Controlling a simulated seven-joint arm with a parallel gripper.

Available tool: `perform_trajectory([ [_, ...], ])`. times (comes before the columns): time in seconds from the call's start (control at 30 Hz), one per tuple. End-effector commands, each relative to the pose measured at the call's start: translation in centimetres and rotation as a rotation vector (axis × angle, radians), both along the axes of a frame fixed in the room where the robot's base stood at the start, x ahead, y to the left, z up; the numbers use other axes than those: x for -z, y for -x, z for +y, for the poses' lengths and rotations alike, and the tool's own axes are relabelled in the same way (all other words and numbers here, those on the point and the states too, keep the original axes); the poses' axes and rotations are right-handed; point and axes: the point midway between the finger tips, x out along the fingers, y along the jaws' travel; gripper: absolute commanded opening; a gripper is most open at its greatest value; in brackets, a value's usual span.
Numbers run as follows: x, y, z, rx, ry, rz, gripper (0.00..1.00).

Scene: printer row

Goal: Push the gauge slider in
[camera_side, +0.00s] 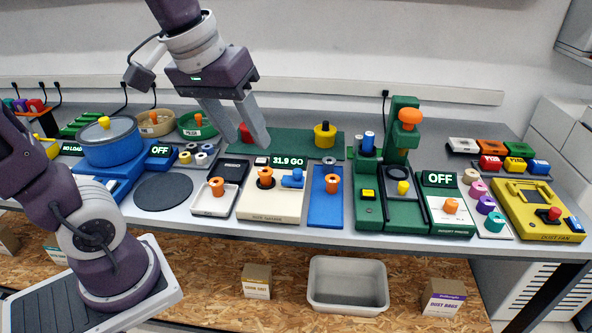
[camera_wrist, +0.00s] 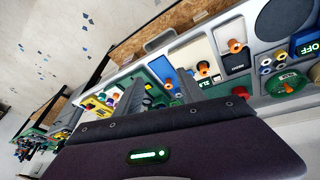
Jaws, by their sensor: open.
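The cream gauge block (camera_side: 271,197) stands in the middle of the bench in the side view, with a lit display (camera_side: 289,162) reading 31.9 GO. The blue gauge slider (camera_side: 292,179) sits on its right part, beside an orange-topped post (camera_side: 265,177) in a dark ring. My gripper (camera_side: 247,143) is open and empty, above and behind the gauge, with its fingers pointing down and apart from the slider. In the wrist view the cream block (camera_wrist: 197,50) shows beyond my open fingers (camera_wrist: 162,95); the slider is too small to make out clearly there.
A blue plate (camera_side: 325,205) with an orange knob stands right of the gauge. A white tray (camera_side: 212,202) with an orange knob stands left. A green mat (camera_side: 290,139) with a yellow spool (camera_side: 325,135) lies behind. A tall green press (camera_side: 401,130) rises farther right.

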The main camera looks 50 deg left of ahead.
Motion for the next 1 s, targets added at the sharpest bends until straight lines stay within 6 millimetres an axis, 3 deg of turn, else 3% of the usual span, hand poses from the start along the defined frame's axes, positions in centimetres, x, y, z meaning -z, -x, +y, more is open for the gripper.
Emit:
perform_trajectory([
  [0.03,0.5,-3.4,1.2,-0.127,0.042,0.051,0.47],
  [0.13,2.8,-10.0,4.2,-0.415,0.118,0.138,0.47],
  [0.2,5.5,-14.1,6.7,-0.611,0.157,0.193,0.47],
  [0.33,11.5,-19.1,10.7,-0.912,0.198,0.267,0.47],
  [0.4,14.1,-20.4,12.1,-1.02,0.206,0.293,0.47],
  [0.53,16.6,-21.5,13.4,-1.117,0.213,0.313,0.47],
  [0.83,21.9,-21.4,13.4,-1.128,0.213,0.318,0.47],
  [1.0,23.6,-21.5,13.4,-1.125,0.214,0.315,0.47],
])
